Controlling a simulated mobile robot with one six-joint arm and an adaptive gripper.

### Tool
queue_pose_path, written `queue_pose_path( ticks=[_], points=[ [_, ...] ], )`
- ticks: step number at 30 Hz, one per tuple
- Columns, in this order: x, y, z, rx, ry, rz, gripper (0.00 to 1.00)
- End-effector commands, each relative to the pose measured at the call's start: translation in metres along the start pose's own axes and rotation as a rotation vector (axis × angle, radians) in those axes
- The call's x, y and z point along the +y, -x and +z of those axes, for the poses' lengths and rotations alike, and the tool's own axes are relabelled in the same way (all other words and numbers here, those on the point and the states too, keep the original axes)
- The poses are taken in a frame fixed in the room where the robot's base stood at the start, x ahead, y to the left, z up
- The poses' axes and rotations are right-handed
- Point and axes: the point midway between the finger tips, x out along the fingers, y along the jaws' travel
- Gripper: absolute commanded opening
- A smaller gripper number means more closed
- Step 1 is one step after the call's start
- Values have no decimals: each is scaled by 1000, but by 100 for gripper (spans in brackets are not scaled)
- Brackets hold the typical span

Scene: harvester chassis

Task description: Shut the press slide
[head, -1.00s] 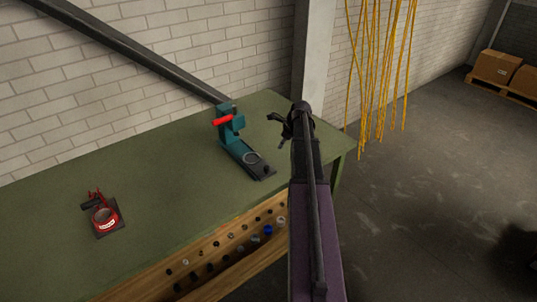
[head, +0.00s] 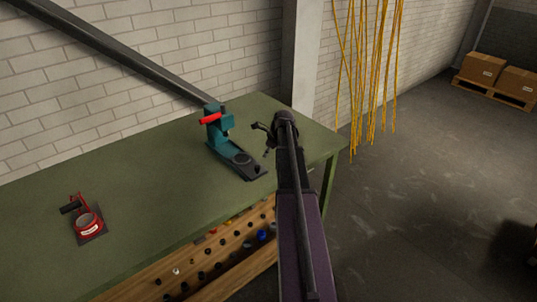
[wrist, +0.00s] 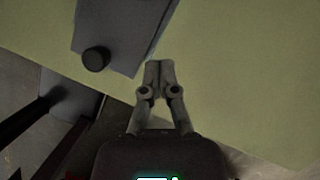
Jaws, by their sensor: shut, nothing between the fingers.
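The teal press (head: 215,125) with a red handle stands on the green workbench. Its dark slide (head: 240,164) runs out from the press toward the bench's front edge, with a round part on top and a small black knob at its outer end. In the wrist view the slide (wrist: 120,35) is at the upper left, with the black knob (wrist: 97,58) near its end. My gripper (head: 261,139) is beside the slide's outer end, to its right in the head view. In the wrist view my gripper (wrist: 159,72) has its fingers together, empty, apart from the slide.
The green workbench (head: 130,185) has free room left of the press. A red tool on a dark base (head: 88,230) sits at the left. A rack of small parts (head: 225,252) is under the front edge. Yellow cables (head: 365,80) hang behind; boxes on a pallet (head: 490,75) stand far right.

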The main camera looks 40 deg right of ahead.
Motion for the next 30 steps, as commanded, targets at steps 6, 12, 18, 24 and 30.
queue_pose_path(
  ticks=[6, 12, 18, 24, 30],
  points=[
    [0, -22, -1, 0, 1, 0, 0],
    [0, -38, -1, 0, 1, 0, 0],
    [-1, -45, 22, 0, 2, 1, 0],
    [0, -50, 35, 0, 1, 0, 0],
    [0, -51, 38, 0, 0, -1, 0]
  ],
)
